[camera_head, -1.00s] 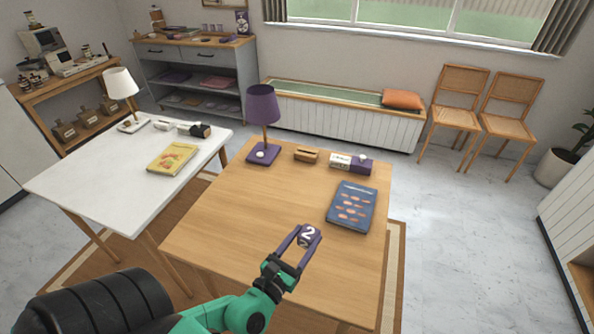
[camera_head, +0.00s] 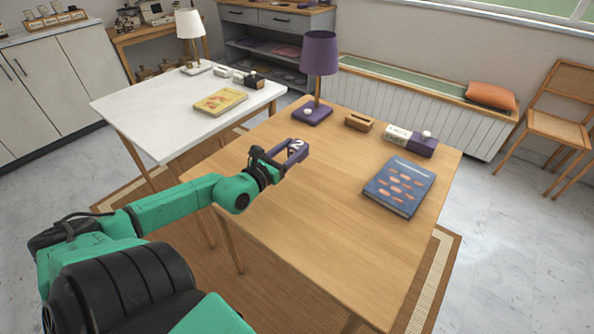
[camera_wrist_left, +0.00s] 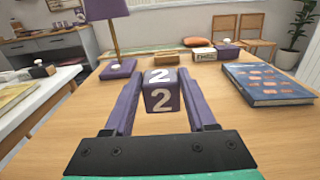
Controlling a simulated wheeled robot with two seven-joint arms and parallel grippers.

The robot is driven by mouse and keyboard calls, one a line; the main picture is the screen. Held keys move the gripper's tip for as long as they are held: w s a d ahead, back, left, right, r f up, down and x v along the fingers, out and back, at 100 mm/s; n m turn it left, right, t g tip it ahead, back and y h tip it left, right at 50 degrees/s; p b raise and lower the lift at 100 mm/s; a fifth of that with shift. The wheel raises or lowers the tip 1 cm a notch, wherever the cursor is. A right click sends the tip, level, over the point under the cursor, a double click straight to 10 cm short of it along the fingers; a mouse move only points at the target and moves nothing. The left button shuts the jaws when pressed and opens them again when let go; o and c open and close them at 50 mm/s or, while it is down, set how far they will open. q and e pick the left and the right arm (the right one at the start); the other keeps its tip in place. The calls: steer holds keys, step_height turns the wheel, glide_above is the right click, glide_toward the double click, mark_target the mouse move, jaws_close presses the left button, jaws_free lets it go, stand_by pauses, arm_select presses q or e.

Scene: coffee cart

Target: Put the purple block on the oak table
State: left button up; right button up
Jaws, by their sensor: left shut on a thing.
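The purple block (camera_head: 296,146) has a white "2" on it and is between the fingers of my left gripper (camera_head: 291,154). In the left wrist view the block (camera_wrist_left: 161,92) shows a "2" on two faces, with a purple finger on each side. My left gripper is shut on it. The oak table (camera_head: 310,210) lies below, with the block over its left part. I cannot tell how high the block is above the tabletop. My right gripper is not in view.
On the oak table stand a purple lamp (camera_head: 319,55), a small wooden holder (camera_head: 358,122), a white and purple box (camera_head: 411,140) and a blue book (camera_head: 400,186). A white table (camera_head: 150,115) with a yellow book (camera_head: 220,101) is at left. The oak table's middle and front are clear.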

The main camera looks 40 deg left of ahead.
arm_select(q)
step_height(320, 180, down, 8)
steer(key=shift+r+b, duration=0.1)
steer(key=shift+b, duration=0.65)
steer(key=o, duration=0.9)
steer(key=shift+f, duration=0.2)
steer(key=o, duration=0.5)
steer(key=shift+r, duration=0.15)
steer(key=shift+s, duration=0.2)
steer(key=s+p, duration=0.2)
steer(key=s, duration=0.9)
steer(key=shift+s+d+r+p, duration=0.1)
steer(key=shift+s+d+p, duration=0.05)
steer(key=shift+s+p, duration=0.25)
